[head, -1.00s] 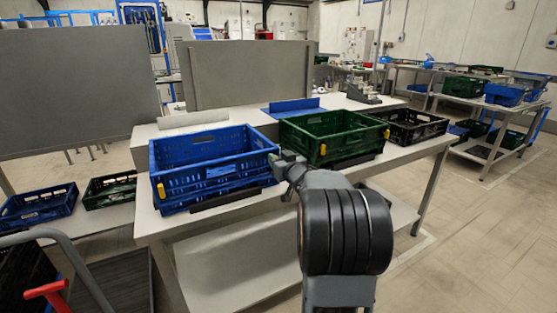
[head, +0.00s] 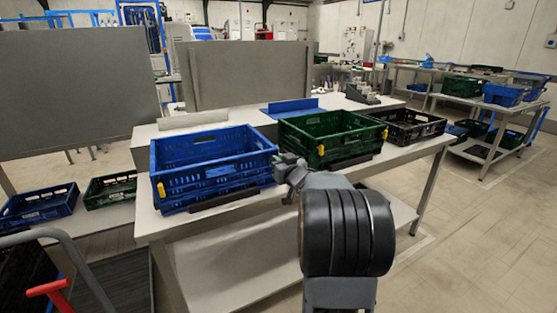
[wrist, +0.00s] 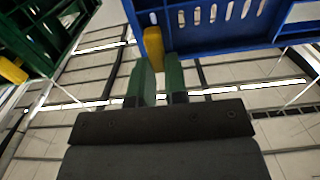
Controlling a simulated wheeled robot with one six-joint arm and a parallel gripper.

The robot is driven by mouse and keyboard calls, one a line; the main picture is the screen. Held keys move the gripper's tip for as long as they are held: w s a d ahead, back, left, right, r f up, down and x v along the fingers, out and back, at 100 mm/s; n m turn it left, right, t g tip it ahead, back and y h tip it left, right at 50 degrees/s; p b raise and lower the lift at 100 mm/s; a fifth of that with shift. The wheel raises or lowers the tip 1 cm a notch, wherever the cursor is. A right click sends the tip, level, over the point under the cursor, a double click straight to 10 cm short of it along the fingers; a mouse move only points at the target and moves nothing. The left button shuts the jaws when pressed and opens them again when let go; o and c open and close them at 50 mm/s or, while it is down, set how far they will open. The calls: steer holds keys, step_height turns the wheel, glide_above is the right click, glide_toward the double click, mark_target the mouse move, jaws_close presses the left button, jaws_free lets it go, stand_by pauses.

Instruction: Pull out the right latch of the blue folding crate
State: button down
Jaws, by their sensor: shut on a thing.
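The blue folding crate (head: 212,180) stands open on the table, with a yellow latch at each end of its near side. The left latch (head: 161,190) is clear of my arm. The right latch (head: 274,160) is partly hidden by my gripper (head: 284,164) at the crate's near right corner. In the wrist view, the blue crate (wrist: 240,35) fills the upper right, and the yellow right latch (wrist: 152,44) lies between the green fingertips of my gripper (wrist: 159,64). The fingers are shut on it. How far the latch stands out is hard to tell.
A green crate (head: 340,160) with yellow latches stands close to the right, and a black crate (head: 420,128) beyond it. A grey panel (head: 250,75) stands behind. Floor in front of the table (head: 160,225) is open at the right.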

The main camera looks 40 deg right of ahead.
steer(key=c, duration=1.1)
jaws_free()
steer(key=s, duration=0.4)
steer(key=s+a+p, duration=0.1)
steer(key=s, duration=0.4)
steer(key=s+p, duration=0.1)
steer(key=s, duration=0.3)
steer(key=shift+s+a, duration=0.3)
steer(key=shift+a, duration=0.05)
